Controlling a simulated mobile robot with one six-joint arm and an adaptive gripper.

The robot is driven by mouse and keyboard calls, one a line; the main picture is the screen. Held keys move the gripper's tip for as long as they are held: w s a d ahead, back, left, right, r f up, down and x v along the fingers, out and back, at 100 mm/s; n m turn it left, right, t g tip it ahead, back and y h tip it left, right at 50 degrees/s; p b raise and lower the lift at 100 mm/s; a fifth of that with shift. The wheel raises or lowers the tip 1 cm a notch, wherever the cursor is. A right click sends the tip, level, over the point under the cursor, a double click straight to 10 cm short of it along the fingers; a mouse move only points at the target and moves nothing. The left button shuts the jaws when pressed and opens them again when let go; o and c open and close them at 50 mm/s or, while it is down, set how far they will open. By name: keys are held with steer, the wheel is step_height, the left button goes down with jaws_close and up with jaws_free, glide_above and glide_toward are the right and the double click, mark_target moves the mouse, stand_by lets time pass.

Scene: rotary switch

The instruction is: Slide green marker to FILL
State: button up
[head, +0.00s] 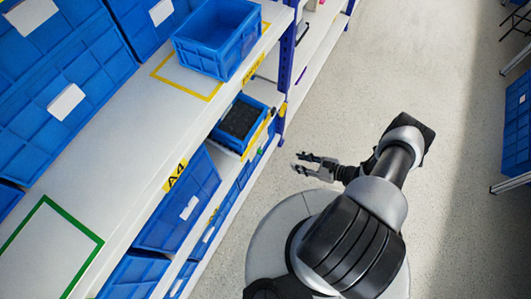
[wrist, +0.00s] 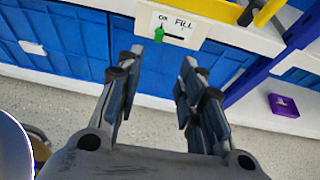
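In the wrist view, a green marker (wrist: 159,33) sits at the left end of a short dark slot (wrist: 174,37) on a small white panel (wrist: 196,30). FILL is printed above the slot's right side, and a shorter word, hard to read, is above the marker. The panel is on the shelf's front edge. My gripper (wrist: 162,62) is open and empty, with its fingers pointing toward the panel; the marker shows between and beyond the fingertips, apart from them. In the head view my gripper (head: 297,161) is over the floor, right of the shelf.
A shelf (head: 113,152) with blue bins (head: 217,38) runs along the left. A lower bin (head: 240,121) has dark contents. A yellow bar (wrist: 270,11) and a purple box (wrist: 284,104) show at right in the wrist view. The floor (head: 400,60) behind the arm is clear.

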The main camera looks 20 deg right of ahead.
mark_target(259, 151)
steer(key=b+x, duration=0.4)
steer(key=x, duration=1.3)
steer(key=shift+a+f, duration=0.2)
steer(key=shift+f, duration=0.15)
steer(key=shift+c, duration=0.5)
jaws_close()
